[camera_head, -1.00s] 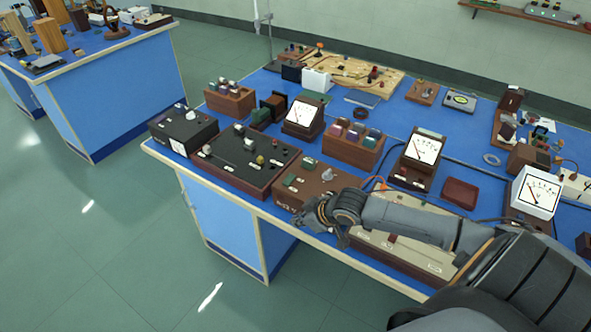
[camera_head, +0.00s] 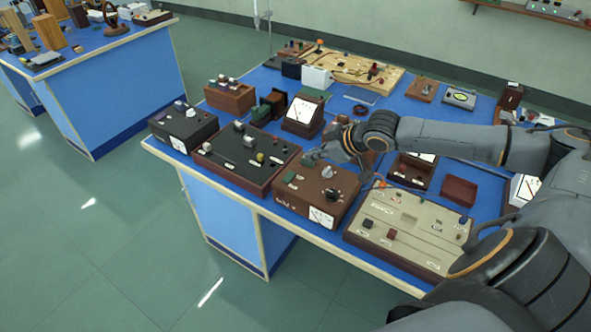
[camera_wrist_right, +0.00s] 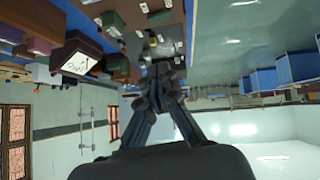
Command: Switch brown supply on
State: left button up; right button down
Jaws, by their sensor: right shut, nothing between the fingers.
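The brown supply (camera_head: 318,203) is a brown box near the front edge of the blue bench in the head view. Its top carries a green part (camera_head: 290,177), a grey knob (camera_head: 327,172) and a black knob (camera_head: 332,194). A white dial shows at its front right. My right gripper (camera_head: 314,158) appears above the back edge of the supply, near the green part and grey knob. I cannot tell whether it touches. In the right wrist view its fingers (camera_wrist_right: 160,72) are together and empty. My left gripper is not in view.
A black-topped panel (camera_head: 240,160) stands left of the supply and a beige panel (camera_head: 405,232) right of it. A meter (camera_head: 303,114) stands behind. My right arm covers part of the bench behind the supply. A red tray (camera_head: 459,191) lies farther right.

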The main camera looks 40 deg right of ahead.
jog(key=p, duration=0.2)
send_over(290, 174)
jog(key=s, duration=0.2)
notch_tip(290, 174, down, 6)
jog(key=shift+s+f, duration=0.15)
jog(key=f, duration=0.1)
jog(key=f+p, duration=0.1)
jog(key=f, duration=0.1)
jog(key=shift+d+f, duration=0.2)
jog(key=shift+f, duration=0.5)
jog(key=shift+d+f+b, duration=0.1)
jog(key=shift+f+b, duration=0.2)
jog(key=shift+f, duration=0.05)
jog(key=shift+d, duration=0.1)
